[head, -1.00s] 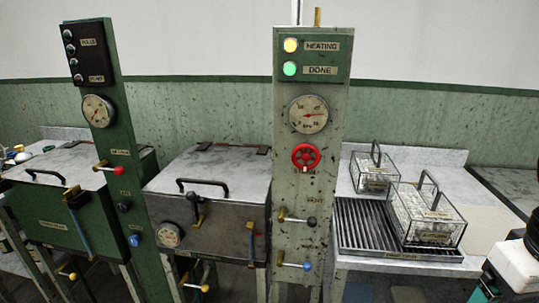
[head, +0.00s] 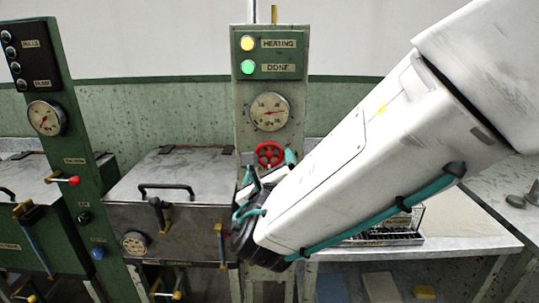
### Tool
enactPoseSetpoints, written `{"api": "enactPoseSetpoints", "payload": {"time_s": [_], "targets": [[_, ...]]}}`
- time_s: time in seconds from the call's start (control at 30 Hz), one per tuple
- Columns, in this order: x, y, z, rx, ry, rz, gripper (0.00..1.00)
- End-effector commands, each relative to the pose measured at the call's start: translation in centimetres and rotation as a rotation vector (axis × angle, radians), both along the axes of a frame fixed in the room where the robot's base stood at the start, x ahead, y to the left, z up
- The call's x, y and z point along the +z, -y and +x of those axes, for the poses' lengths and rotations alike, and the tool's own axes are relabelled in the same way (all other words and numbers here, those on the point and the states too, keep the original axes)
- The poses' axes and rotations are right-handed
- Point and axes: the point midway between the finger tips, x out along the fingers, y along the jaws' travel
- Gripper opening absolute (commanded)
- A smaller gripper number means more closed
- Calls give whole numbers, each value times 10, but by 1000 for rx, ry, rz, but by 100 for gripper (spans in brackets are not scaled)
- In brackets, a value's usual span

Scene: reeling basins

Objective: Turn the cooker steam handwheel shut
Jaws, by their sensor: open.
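The red steam handwheel (head: 269,150) is on the pale green post (head: 243,120), below the round pressure gauge (head: 269,112). Its upper part shows, and my gripper and wrist cover the label and valves below it. My gripper (head: 269,162) is open in front of the post, at the wheel's lower edge, with a finger to each side. I cannot tell if the fingers touch the wheel. The yellow HEATING lamp (head: 247,43) and green DONE lamp (head: 248,67) look lit.
A steel cooker (head: 180,215) with a closed lid stands left of the post. A dark green post (head: 60,150) with a red-knobbed lever (head: 73,181) is further left. A bench (head: 470,235) with a rack lies to the right, partly behind my arm.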

Motion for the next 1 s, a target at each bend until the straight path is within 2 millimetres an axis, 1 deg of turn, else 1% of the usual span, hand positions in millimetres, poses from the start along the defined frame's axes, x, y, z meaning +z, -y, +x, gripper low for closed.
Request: {"api": "enactPoseSetpoints", "payload": {"time_s": [0.07, 0.33, 0.5, 0.63, 0.87, 0.9, 0.97, 1.0], "targets": [[-1, -3, 7, 10, 2, -13, 86], [0, 1, 51, 4, 3, -10, 86], [0, 1, 70, 5, 4, -8, 86], [0, 1, 75, 6, 3, -7, 86], [0, 1, 75, 7, 3, -7, 86], [0, 1, 75, 7, 3, -7, 75], [0, 1, 75, 7, 3, -7, 58], [0, 1, 75, 7, 3, -7, 47]]}}
